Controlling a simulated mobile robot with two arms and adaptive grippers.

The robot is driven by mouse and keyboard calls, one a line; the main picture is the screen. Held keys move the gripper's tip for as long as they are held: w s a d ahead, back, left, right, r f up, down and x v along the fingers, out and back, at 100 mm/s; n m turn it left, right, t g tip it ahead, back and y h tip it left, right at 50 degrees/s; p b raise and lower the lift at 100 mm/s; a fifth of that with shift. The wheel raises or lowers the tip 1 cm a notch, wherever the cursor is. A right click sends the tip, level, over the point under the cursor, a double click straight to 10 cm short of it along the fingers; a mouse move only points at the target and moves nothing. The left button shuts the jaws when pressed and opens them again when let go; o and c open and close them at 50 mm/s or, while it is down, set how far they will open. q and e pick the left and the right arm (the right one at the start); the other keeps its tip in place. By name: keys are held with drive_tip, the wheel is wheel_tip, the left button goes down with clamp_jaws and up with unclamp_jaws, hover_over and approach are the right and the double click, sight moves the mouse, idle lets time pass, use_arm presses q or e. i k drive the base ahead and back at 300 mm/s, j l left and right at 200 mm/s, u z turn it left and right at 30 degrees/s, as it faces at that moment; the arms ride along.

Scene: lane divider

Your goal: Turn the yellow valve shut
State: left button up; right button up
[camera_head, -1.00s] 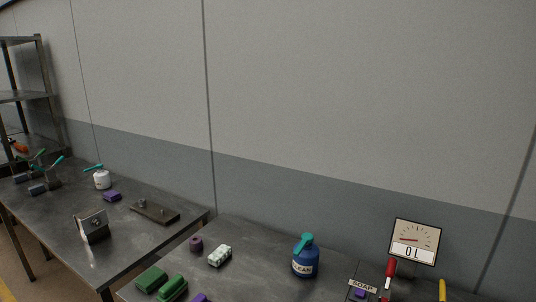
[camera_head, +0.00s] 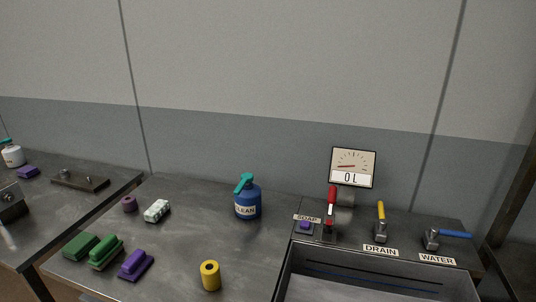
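The valve with the yellow handle (camera_head: 381,216) stands on the ledge at the back of the sink, right of centre in the head view. A label reading DRAIN (camera_head: 380,250) is in front of it. Its yellow handle points up, roughly upright. Neither of my grippers is in view.
A valve with a blue handle (camera_head: 449,235) lies to its right, labelled WATER. The sink basin (camera_head: 289,276) is in front. A blue CLEAN bottle (camera_head: 248,199) stands on the table.

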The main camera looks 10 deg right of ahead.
sight(383, 223)
drive_tip(key=l+z, duration=0.3)
drive_tip(key=z, duration=0.2)
drive_tip(key=i+l+z, duration=0.1)
drive_tip(key=l+z, duration=0.15)
drive_tip(key=z, duration=0.25)
